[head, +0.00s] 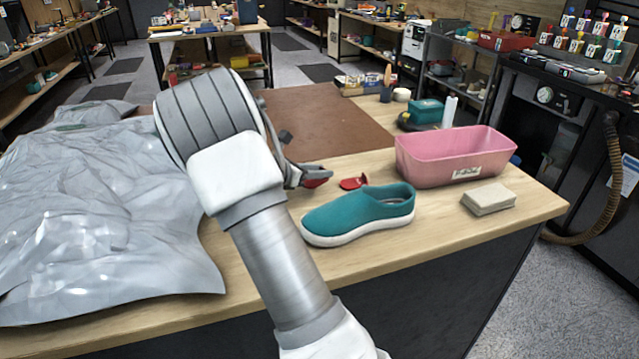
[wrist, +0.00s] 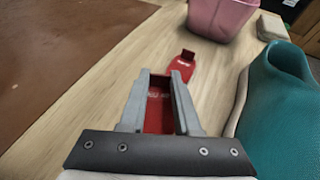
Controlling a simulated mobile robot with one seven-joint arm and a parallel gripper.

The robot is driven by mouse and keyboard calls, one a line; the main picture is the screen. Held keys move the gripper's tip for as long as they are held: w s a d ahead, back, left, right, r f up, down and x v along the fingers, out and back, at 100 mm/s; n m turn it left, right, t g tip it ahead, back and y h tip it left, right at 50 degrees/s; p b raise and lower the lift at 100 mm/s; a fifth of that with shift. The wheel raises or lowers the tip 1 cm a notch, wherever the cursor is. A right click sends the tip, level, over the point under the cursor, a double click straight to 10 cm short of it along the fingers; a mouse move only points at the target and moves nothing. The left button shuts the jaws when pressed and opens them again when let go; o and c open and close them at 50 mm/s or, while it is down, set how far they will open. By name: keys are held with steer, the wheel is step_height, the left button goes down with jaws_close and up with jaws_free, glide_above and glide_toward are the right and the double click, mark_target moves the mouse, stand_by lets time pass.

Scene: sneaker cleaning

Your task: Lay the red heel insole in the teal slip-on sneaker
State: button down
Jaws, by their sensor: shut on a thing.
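The teal slip-on sneaker (head: 352,212) stands upright on the wooden table, its opening toward the right; in the wrist view the sneaker (wrist: 282,110) is at the right edge. My gripper (wrist: 160,78) is shut on a red heel insole (wrist: 158,112), whose red also shows in the head view (head: 316,183) at the fingertips. My gripper is left of and behind the sneaker, apart from it. A second red insole (wrist: 183,67) with a raised end lies on the table just beyond my fingertips; in the head view this second insole (head: 352,183) is behind the sneaker.
A pink bin (head: 440,163) stands behind and right of the sneaker, with a beige block (head: 488,199) in front of it. A crumpled grey sheet (head: 100,215) covers the table's left side. A brown mat (head: 315,120) lies at the back. Bare wood lies in front of the sneaker.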

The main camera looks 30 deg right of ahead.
mark_target(319, 191)
steer(key=shift+f+b, duration=0.3)
steer(key=shift+f, duration=1.4)
steer(key=shift+f, duration=0.2)
steer(key=c, duration=0.6)
jaws_free()
steer(key=shift+r, duration=0.15)
